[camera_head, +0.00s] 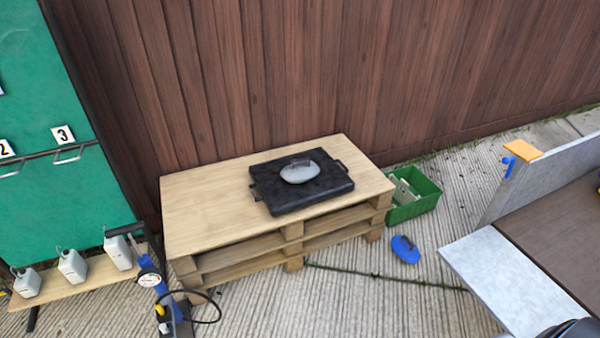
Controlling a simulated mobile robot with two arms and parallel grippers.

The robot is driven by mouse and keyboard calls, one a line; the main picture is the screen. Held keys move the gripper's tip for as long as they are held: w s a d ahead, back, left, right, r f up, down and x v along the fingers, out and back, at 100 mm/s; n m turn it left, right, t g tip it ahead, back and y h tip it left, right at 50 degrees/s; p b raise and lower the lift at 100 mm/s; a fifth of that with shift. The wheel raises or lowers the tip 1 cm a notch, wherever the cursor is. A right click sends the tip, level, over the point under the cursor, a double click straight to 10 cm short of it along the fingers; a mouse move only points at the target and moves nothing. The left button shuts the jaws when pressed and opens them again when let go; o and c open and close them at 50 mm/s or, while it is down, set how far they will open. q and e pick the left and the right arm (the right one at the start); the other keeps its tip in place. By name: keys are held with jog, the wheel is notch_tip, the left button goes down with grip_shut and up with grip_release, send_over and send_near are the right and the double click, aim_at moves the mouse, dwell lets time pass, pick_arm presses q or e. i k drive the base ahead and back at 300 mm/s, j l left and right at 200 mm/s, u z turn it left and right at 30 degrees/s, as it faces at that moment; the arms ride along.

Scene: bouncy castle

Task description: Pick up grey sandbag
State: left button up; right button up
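A small rounded grey bag with a dark handle strap, which looks like the grey sandbag (299,172), lies on top of a flat black case (322,190). The black case, with handles at its sides, rests on a wooden pallet table (205,205) against the fence. Nothing touches the grey bag except the case under it. Neither of my grippers shows in the head view.
A blue bag (405,250) lies on the concrete beside a green crate (428,192). Grey jug-like weights (72,266) stand on a plank at left, near a pump with a gauge (149,280). A grey-walled box (515,280) fills the right.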

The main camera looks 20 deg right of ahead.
aim_at(301, 170)
jog(key=i+l+u, duration=0.2)
jog(key=i+l, duration=0.5)
jog(key=i, duration=0.05)
